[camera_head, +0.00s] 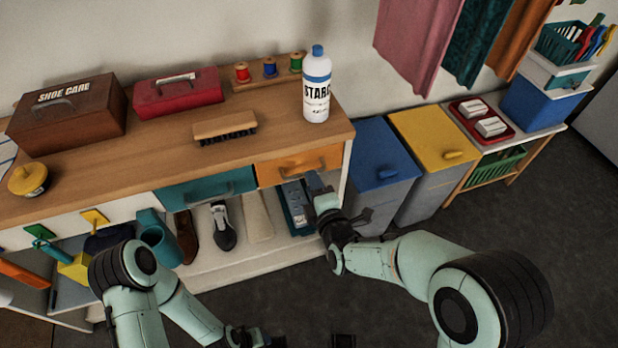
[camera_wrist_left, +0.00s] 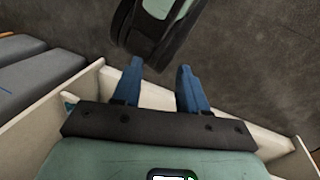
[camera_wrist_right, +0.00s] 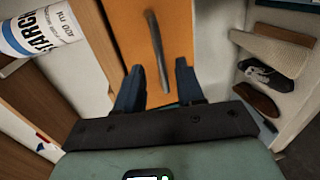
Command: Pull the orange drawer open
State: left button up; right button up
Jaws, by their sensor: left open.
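The orange drawer (camera_head: 275,173) is at the right end of the wooden counter's front, and its front looks flush with the cabinet. Its handle (camera_head: 304,165) is a bar. In the right wrist view the orange front (camera_wrist_right: 180,28) fills the upper middle, with the grey handle (camera_wrist_right: 158,52) between the lines of the two fingers. My right gripper (camera_wrist_right: 157,78) is open and empty, just short of the handle; contact is not seen. My left gripper (camera_wrist_left: 157,76) is open and empty, low in front of the cabinet; the head view barely shows it.
A teal drawer (camera_head: 205,187) adjoins the orange one on the left. A starch bottle (camera_head: 317,88) stands on the counter above. A shelf with shoes (camera_head: 223,226) lies below. Blue (camera_head: 380,160) and yellow (camera_head: 428,140) bins stand to the right. The floor in front is clear.

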pick_arm(q)
jog(key=shift+w+a+f+b, duration=0.3)
jog(key=shift+w+f, duration=0.15)
jog(key=shift+w, duration=0.15)
pick_arm(e)
jog(key=x, duration=0.3)
jog(key=shift+w+a, duration=0.1)
jog(key=shift+w, duration=0.25)
grip_shut()
pick_arm(q)
jog(key=shift+s, duration=0.1)
pick_arm(e)
jog(key=shift+f, duration=0.1)
